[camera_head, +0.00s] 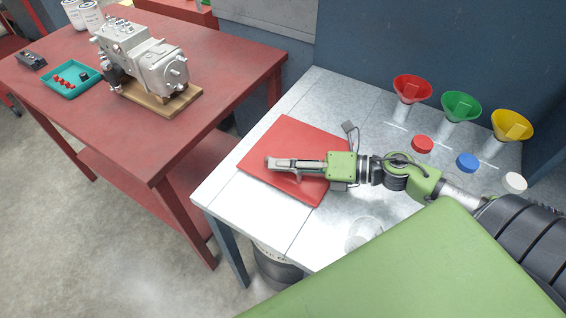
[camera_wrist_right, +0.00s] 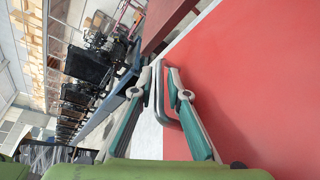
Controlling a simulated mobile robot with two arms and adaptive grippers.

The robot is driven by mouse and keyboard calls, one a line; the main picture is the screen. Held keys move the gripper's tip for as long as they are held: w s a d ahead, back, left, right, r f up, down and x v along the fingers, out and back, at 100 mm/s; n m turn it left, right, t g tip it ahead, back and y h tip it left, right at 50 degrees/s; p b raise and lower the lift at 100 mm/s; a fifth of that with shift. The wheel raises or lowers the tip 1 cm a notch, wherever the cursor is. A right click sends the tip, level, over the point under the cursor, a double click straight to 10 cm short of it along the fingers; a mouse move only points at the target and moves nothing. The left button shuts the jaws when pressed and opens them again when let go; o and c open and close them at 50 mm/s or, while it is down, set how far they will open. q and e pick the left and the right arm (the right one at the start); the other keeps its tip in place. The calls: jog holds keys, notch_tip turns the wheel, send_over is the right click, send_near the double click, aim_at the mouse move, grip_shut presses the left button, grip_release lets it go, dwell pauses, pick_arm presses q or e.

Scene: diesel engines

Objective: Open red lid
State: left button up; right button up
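The red lid (camera_head: 318,134) is a flat red panel on the pale metal table. It lies flat, and its surface fills the right of the right wrist view (camera_wrist_right: 265,75). A metal bar handle (camera_wrist_right: 159,95) stands at its edge in that view. My right gripper (camera_head: 272,163) is over the left part of the lid. In the wrist view its fingertips (camera_wrist_right: 160,82) are close together on either side of the handle bar and look shut on it. My arm hides part of the lid in the head view. My left gripper is not in view.
Red (camera_head: 411,88), green (camera_head: 461,106) and yellow (camera_head: 511,125) funnels stand at the table's back. Red, blue and white caps sit before them. A clear container (camera_head: 363,232) stands near the front. A red table (camera_head: 222,72) at left holds a metal pump (camera_head: 140,62) and teal tray (camera_head: 62,92).

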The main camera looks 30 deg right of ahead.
jog(key=shift+c, duration=0.3)
grip_shut()
jog(key=shift+r, duration=0.1)
